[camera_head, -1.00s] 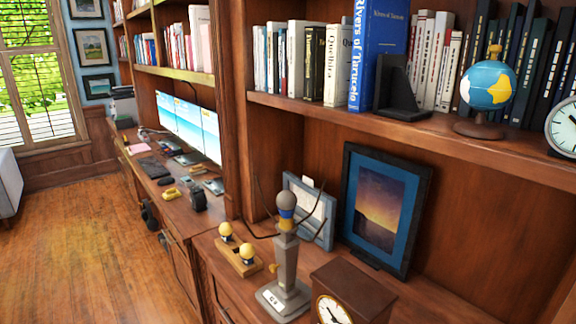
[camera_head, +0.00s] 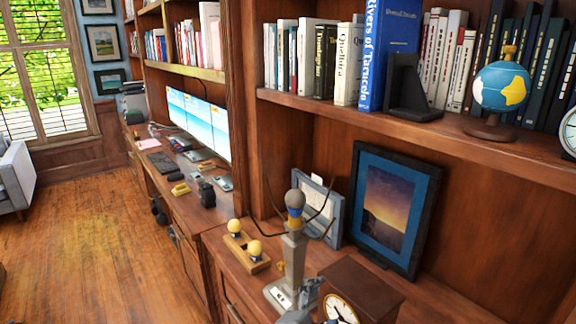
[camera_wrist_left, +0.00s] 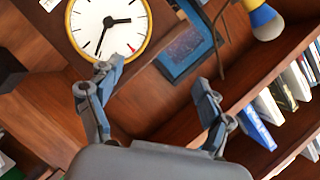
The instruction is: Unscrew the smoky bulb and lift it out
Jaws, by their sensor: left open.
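The smoky bulb (camera_head: 295,199) is grey and round, with a yellow and blue band below it. It sits upright on top of a grey lamp post (camera_head: 293,255), with thin dark curved rods around it. In the left wrist view the smoky bulb (camera_wrist_left: 267,33) shows at the top right, apart from my fingers. My left gripper (camera_wrist_left: 157,88) is open and empty. In the head view only part of my left gripper (camera_head: 308,294) shows at the bottom edge, low by the lamp base and the clock. My right gripper is not in view.
A wooden block (camera_head: 247,259) holds two pale yellow bulbs (camera_head: 255,248) left of the lamp. A clock (camera_head: 341,309) in a brown case stands at right front. Framed pictures (camera_head: 395,209) lean behind. A shelf (camera_head: 420,128) with books and a globe (camera_head: 500,85) hangs above.

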